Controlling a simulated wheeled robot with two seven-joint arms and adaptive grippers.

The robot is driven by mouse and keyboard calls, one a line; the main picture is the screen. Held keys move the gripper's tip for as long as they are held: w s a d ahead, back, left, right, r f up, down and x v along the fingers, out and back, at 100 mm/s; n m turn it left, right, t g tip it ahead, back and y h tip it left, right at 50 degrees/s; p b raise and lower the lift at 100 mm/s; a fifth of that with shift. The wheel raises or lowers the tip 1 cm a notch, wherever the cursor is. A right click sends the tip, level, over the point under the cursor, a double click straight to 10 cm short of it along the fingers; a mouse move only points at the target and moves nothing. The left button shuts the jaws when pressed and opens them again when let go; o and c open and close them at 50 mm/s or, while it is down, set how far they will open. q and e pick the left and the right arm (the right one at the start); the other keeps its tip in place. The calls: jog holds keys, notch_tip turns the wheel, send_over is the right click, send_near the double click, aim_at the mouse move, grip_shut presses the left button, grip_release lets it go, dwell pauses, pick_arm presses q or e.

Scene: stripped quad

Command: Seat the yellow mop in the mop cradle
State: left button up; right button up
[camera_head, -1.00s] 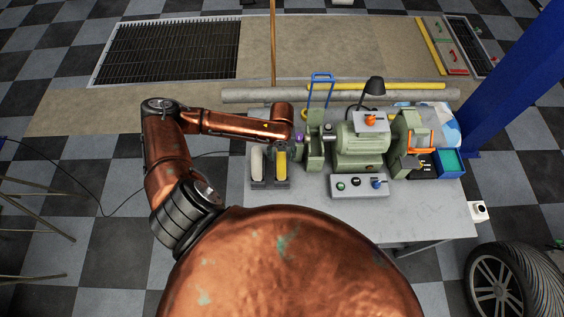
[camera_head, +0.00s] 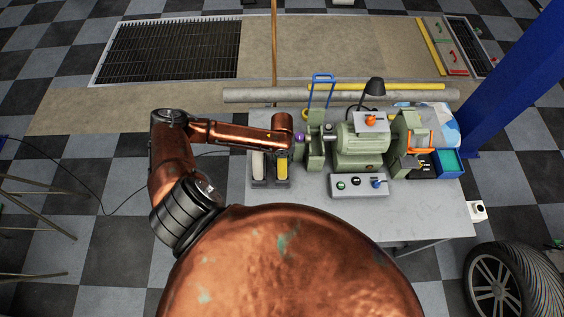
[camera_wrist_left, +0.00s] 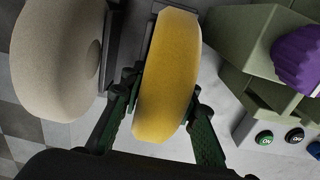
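The yellow mop (camera_head: 283,168) is a thick, rounded yellow wheel standing on edge at the right slot of the dark mop cradle (camera_head: 270,184). Whether it rests fully on the cradle floor cannot be told. In the left wrist view the yellow mop (camera_wrist_left: 168,75) fills the space between the green-black fingers of my left gripper (camera_wrist_left: 162,95). A fingertip lies against each side of it, so the gripper looks shut on it. In the head view the gripper is mostly hidden under my forearm. My right gripper is not in view.
A whitish mop (camera_head: 258,166) stands in the left slot, close beside my left finger. The green bench grinder (camera_head: 360,147), a purple part (camera_head: 299,138) and a button box (camera_head: 359,185) are to the right. The grey bench top (camera_head: 305,205) is clear in front.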

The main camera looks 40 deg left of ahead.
pick_arm(q)
grip_shut()
